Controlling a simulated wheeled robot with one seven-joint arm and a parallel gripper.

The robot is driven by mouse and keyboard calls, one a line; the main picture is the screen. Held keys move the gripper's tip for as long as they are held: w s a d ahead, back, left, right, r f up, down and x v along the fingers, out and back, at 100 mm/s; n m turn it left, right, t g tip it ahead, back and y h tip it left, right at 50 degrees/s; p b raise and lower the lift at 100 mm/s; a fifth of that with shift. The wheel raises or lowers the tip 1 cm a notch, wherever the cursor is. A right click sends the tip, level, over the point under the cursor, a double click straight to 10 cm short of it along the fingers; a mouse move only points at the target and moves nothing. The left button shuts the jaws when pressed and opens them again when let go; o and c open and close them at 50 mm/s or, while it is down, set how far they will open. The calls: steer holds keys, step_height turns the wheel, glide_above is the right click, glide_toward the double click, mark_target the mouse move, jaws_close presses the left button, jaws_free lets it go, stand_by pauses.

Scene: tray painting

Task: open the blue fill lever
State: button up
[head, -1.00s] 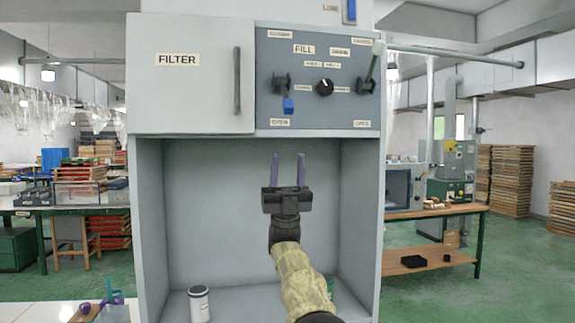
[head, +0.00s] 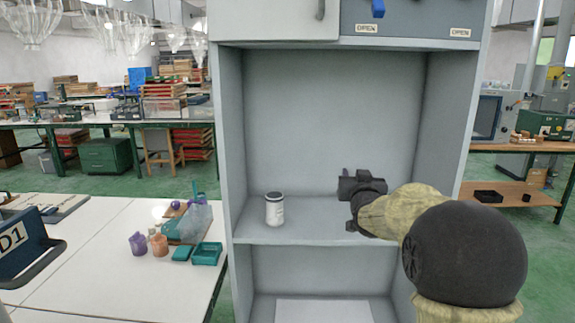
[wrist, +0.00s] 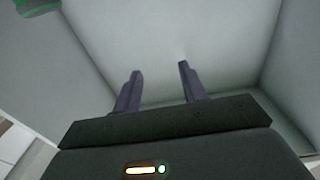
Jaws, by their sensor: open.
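The blue fill lever (head: 378,8) shows only as its blue end at the top edge of the head view. It hangs just above the left "OPEN" label (head: 367,29); its pivot and the rest of the panel are cut off. My gripper (wrist: 160,85) is open in the wrist view, with two purple-grey fingers apart and nothing between them. In the head view my gripper's dark body (head: 355,187) is inside the cabinet's open bay, low over the shelf and well below the lever. Its fingers are not clear there.
A white jar with a dark lid (head: 275,209) stands on the shelf (head: 300,234), left of my gripper. A green-striped object (wrist: 36,7) is at the wrist view's top left. A white table (head: 110,245) with small containers stands left. The bay's upper part is clear.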

steer(key=s+a+f+n+g+y, duration=0.15)
steer(key=s+f+g, duration=0.65)
steer(key=s+f, duration=0.8)
steer(key=s+a+f+g, duration=0.2)
steer(key=s+f+g, duration=0.75)
steer(key=s, duration=1.15)
step_height(320, 180, up, 16)
steer(key=t+p, duration=0.2)
steer(key=p, duration=1.5)
steer(key=shift+w+d+p, duration=0.15)
steer(key=shift+d+p, duration=0.15)
steer(key=shift+p, duration=0.1)
steer(key=shift+f, duration=0.1)
